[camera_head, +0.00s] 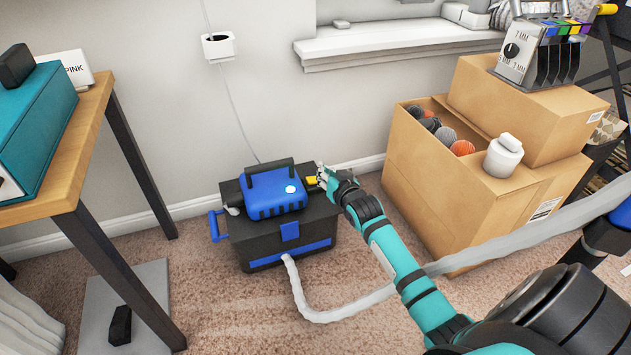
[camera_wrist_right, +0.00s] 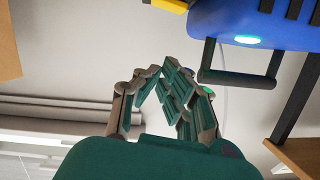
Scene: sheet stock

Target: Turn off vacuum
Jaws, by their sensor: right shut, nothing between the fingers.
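The vacuum (camera_head: 275,236) is a black box with a blue top unit (camera_head: 272,193), standing on the carpet by the wall. A small light button shows on the blue unit, and it glows green in the right wrist view (camera_wrist_right: 247,40). A yellow piece (camera_head: 312,181) sits at the right of the lid. My right gripper (camera_head: 322,172) is at the right end of the lid, close to the yellow piece. In the right wrist view its fingers (camera_wrist_right: 160,75) meet at the tips and hold nothing. I cannot tell whether it touches the vacuum. My left gripper is not seen.
A pale hose (camera_head: 350,307) runs from the vacuum across the carpet and behind my right arm. An open cardboard box (camera_head: 440,185) with yarn balls stands to the right. A wooden table (camera_head: 75,150) stands at left. A cord runs up to a wall outlet (camera_head: 218,46).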

